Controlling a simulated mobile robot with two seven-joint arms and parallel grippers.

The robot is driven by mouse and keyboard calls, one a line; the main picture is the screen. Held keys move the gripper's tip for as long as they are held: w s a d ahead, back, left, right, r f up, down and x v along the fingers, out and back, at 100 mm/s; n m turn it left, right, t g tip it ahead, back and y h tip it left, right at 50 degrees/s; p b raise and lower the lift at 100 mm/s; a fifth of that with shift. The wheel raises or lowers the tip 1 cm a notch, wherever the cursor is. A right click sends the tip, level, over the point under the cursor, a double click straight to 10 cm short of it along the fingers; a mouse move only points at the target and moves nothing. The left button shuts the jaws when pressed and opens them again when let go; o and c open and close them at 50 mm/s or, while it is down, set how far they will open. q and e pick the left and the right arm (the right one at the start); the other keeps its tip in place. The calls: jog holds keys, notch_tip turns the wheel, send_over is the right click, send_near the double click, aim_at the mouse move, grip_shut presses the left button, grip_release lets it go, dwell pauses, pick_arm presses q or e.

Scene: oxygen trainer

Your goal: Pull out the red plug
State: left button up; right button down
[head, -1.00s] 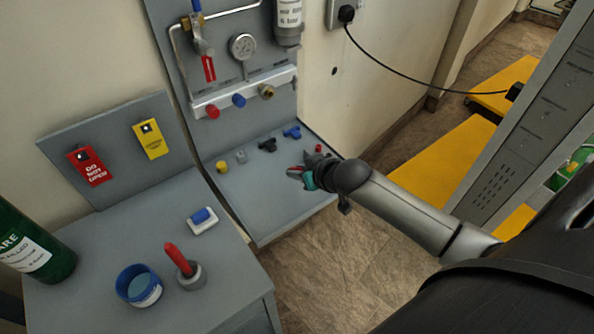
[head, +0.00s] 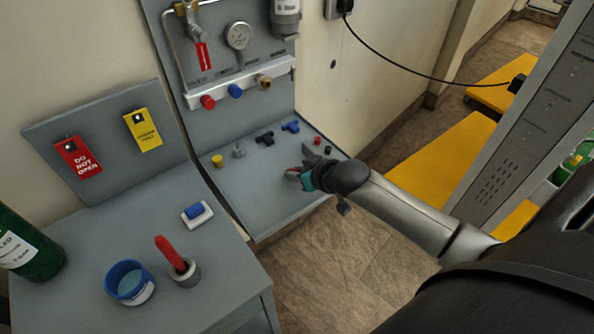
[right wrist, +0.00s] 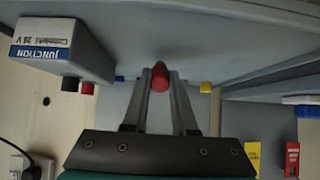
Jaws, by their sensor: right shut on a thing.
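My right gripper (head: 296,173) is over the grey lower ledge (head: 258,200). In the right wrist view its fingers (right wrist: 160,88) are shut on a red rounded piece, the red plug (right wrist: 160,77), whose red end shows between the fingertips. The plug is apart from the grey junction box (right wrist: 62,45). On that box a red fitting (right wrist: 87,88) and a black fitting (right wrist: 70,84) sit side by side. In the head view the red fitting (head: 317,140) and black fitting (head: 327,150) show just beyond my gripper, with the box partly hidden. My left gripper is not in view.
Yellow (head: 217,160), grey, black and blue (head: 290,127) fittings stand on the ledge. A white manifold (head: 250,92) with knobs is behind. The left bench holds a blue tub (head: 131,283) and a red-handled tool (head: 170,252). A black cable (head: 420,77) hangs at the wall.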

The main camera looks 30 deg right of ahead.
jog(key=shift+f, duration=0.2)
jog(key=c, duration=0.6)
grip_release()
jog(key=p+v, duration=0.5)
jog(key=v, duration=1)
jog(key=shift+r+p, duration=0.15)
jog(key=shift+p, duration=0.15)
